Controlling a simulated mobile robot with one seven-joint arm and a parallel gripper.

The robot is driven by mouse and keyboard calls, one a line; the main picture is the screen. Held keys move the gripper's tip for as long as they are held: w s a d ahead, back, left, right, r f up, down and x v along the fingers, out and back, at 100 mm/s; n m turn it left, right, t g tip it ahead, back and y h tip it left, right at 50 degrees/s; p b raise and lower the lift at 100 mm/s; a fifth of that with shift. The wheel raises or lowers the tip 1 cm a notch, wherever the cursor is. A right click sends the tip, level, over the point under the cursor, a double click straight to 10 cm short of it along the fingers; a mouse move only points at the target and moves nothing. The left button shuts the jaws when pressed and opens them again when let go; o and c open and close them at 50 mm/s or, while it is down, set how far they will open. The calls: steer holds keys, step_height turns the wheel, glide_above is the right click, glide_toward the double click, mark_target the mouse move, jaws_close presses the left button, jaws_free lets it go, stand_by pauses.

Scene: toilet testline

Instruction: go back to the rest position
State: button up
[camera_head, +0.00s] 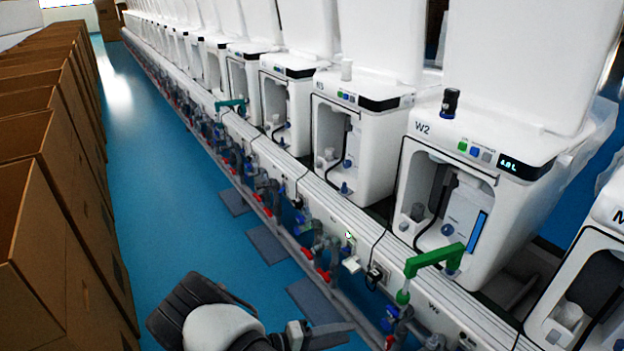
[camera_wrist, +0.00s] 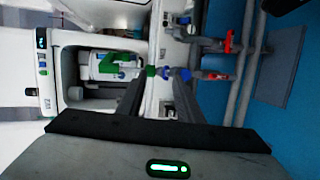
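My arm shows at the bottom of the head view, with my gripper (camera_head: 325,334) low over the blue floor, left of the pipe line. In the wrist view, the two dark fingers of my gripper (camera_wrist: 157,88) stand apart with nothing between them. Behind them are a green fitting, blue fittings and the white rail. No object is held. Part of the gripper is cut off or hard to make out in the head view.
A row of white units, one marked W2 (camera_head: 455,150), runs along the right. Pipes with red valve handles (camera_head: 322,275) and a green handle (camera_head: 435,258) line its front. Cardboard boxes (camera_head: 60,200) stand at left.

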steer(key=s+d+r+m+g+y, duration=0.25)
steer(key=r+y, duration=0.25)
steer(key=r, duration=0.9)
steer(key=s+d+r+m+g+y, duration=0.1)
steer(key=r+m+g+y, duration=0.3)
steer(key=r, duration=0.9)
steer(key=s+d+r+n+t+y, duration=0.3)
steer(key=s+r+t+y, duration=0.35)
steer(key=s+r, duration=0.75)
step_height(320, 180, up, 26)
steer(key=w+p, duration=0.1)
steer(key=p, duration=2.3)
steer(key=shift+w+f+t, duration=0.2)
steer(key=shift+t, duration=0.2)
